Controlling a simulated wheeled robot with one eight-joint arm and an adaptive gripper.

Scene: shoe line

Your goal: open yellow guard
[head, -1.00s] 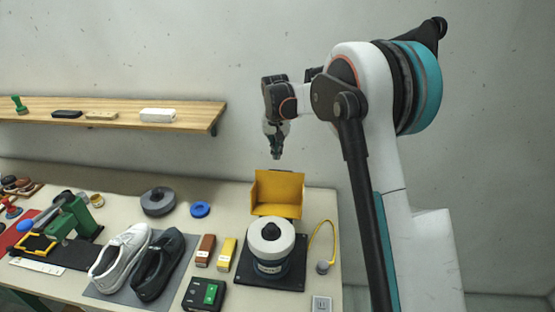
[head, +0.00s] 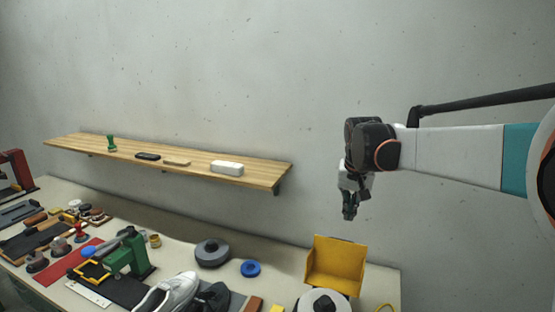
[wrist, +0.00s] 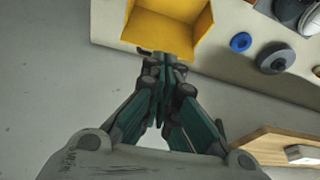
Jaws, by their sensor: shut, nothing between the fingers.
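The yellow guard (head: 335,268) is a box-like hood at the back right of the bench, standing raised behind the white-topped round machine (head: 323,302), with its open side facing forward. The machine is cut off by the bottom of the head view. My gripper (head: 348,213) is above the guard, pointing down, shut and empty. In the wrist view the guard (wrist: 178,28) is at the top, just beyond my closed fingertips (wrist: 165,65). No clear contact between them shows.
A wooden shelf (head: 180,163) on the wall to the left holds several small items. A grey round roll (head: 212,253), a blue ring (head: 250,268), a green press (head: 128,255) and shoes (head: 168,296) are on the bench. Air around the gripper is free.

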